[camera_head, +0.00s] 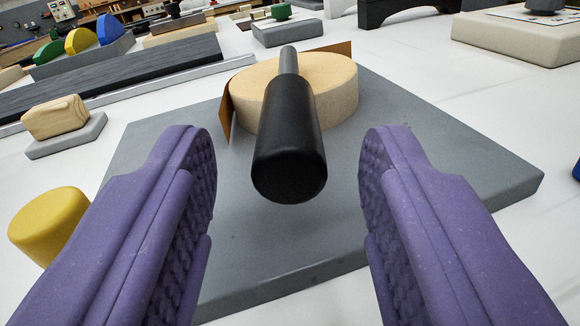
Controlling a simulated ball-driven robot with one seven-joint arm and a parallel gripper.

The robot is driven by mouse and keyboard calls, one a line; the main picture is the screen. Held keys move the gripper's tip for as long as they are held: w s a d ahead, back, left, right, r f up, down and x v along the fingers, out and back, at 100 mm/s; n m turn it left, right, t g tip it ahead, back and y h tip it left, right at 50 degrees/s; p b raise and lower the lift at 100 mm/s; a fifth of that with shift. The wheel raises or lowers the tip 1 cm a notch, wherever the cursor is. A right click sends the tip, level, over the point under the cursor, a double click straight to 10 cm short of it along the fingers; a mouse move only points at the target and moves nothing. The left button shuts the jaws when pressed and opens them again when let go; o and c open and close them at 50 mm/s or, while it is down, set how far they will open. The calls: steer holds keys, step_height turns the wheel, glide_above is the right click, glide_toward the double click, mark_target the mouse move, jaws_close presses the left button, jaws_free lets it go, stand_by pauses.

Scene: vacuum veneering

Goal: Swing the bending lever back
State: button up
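The bending lever shows as a black cylindrical handle (289,150) on a grey rod (288,60), its end facing me. It lies over a round tan form (335,92) on a grey base plate (420,150). A thin brown strip (226,110) stands against the left side of the form, and its other end shows behind at the right. My gripper (288,180) is open, with its two purple fingers on either side of the handle. Clear gaps show between the handle and both fingers. The handle hides part of the form.
A yellow cylinder (48,224) stands left of the plate, beside my left finger. A wooden block on a grey pad (66,137) sits further back left. Long dark boards (110,77) lie behind it. A beige block (520,38) is at the back right.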

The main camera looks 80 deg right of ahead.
jaws_close()
steer(key=shift+w+m+g+b, duration=0.3)
steer(key=shift+w+m+g, duration=0.5)
steer(key=shift+w+g, duration=0.35)
steer(key=shift+s, duration=0.1)
steer(key=shift+o, duration=0.4)
jaws_free()
steer(key=shift+a, duration=0.1)
